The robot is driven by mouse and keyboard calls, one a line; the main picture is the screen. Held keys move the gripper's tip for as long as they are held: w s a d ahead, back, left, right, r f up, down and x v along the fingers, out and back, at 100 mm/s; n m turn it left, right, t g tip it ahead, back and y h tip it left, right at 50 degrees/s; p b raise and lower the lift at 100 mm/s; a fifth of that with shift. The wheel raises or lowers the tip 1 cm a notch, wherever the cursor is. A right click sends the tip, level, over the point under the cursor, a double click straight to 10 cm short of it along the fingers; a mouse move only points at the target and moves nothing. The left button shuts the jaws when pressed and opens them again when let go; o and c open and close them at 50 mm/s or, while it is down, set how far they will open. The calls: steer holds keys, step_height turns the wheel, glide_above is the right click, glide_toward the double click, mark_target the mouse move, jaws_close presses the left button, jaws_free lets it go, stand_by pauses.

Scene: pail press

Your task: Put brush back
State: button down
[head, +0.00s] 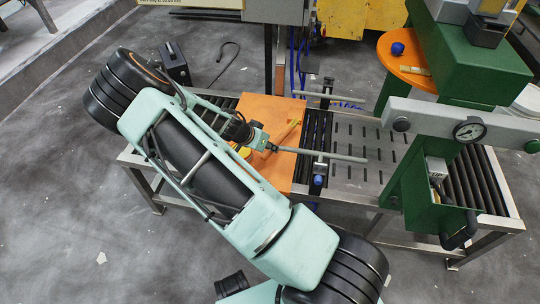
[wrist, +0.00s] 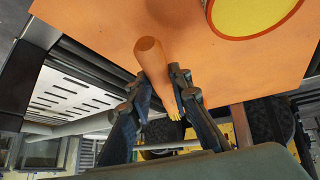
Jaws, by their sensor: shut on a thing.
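My gripper (wrist: 160,88) is shut on the brush (wrist: 149,55). In the wrist view the brush's thick orange handle sticks out beyond the fingers, and yellow strands show between them. In the head view the brush (head: 287,132) is a small orange shape at the gripper (head: 266,143), over the orange board (head: 280,107). I cannot tell whether the brush touches the board. A round yellow thing with an orange rim (wrist: 256,12) lies on the board beside the brush; in the head view my arm partly hides it.
The roller conveyor (head: 463,181) runs under the board, with a slotted metal plate (head: 357,140) to the right. A green press with a gauge (head: 469,130) stands at the right. A round orange tray (head: 390,58) holds a blue knob and a small yellow thing. Grey rods cross near my gripper.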

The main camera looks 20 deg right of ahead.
mark_target(270, 160)
steer(key=shift+f+b, duration=0.45)
steer(key=shift+f, duration=1.45)
steer(key=shift+f, duration=0.1)
steer(key=shift+f, duration=0.15)
steer(key=c, duration=1.8)
jaws_free()
steer(key=shift+o, duration=0.2)
steer(key=shift+r, duration=0.25)
steer(key=p+v, duration=0.2)
steer(key=v, duration=1)
steer(key=shift+p, duration=0.4)
